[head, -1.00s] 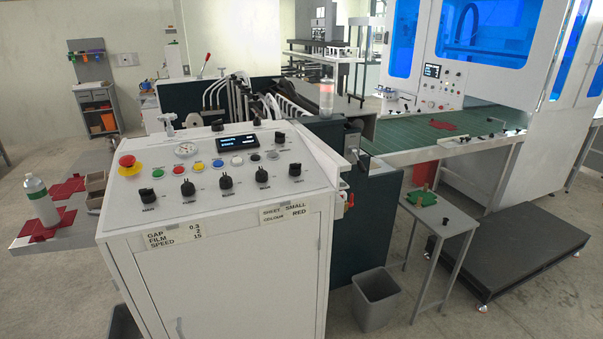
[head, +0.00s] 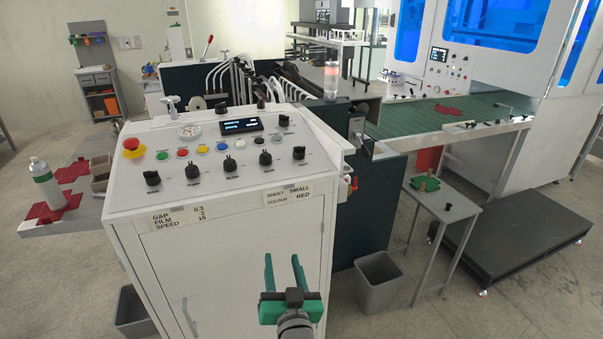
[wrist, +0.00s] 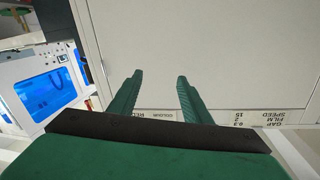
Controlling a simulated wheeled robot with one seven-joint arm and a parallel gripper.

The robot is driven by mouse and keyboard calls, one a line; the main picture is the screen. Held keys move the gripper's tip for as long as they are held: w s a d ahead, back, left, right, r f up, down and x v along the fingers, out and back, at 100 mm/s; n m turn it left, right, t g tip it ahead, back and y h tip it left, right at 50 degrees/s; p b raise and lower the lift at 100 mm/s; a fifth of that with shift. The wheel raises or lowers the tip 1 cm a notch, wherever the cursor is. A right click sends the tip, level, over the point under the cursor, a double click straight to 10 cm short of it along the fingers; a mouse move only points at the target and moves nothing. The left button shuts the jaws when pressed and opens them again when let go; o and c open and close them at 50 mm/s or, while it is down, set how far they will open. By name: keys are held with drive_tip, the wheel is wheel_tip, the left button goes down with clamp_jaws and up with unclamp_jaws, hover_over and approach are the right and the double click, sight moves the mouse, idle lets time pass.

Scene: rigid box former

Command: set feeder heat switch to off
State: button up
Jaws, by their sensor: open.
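The control panel (head: 215,143) is the sloped top of a white cabinet. A front row of black rotary knobs crosses it: the leftmost (head: 152,178), the second (head: 193,169), the middle one (head: 231,163), the fourth (head: 266,158) and the rightmost (head: 299,153). More black knobs sit further back, such as one (head: 284,120) right of the display. Labels are too small to read, so I cannot tell which is the heat switch. My gripper (head: 283,268) is open and empty, below the panel before the cabinet front; the wrist view (wrist: 159,78) shows the fingers apart.
A red emergency button (head: 131,144), coloured push buttons and a lit display (head: 241,125) share the panel. A bottle (head: 45,185) stands on a left shelf. A grey bin (head: 378,284) and small table (head: 447,208) stand right of the cabinet.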

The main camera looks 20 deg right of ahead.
drive_tip(key=w+d+r, duration=0.4)
drive_tip(key=r, duration=0.6)
drive_tip(key=n, duration=0.1)
approach(300, 152)
drive_tip(key=w, duration=0.5)
drive_tip(key=w+d, duration=0.1)
drive_tip(key=w, duration=0.1)
drive_tip(key=shift+w+f, duration=0.2)
drive_tip(key=shift+w, duration=0.2)
drive_tip(key=c, duration=1)
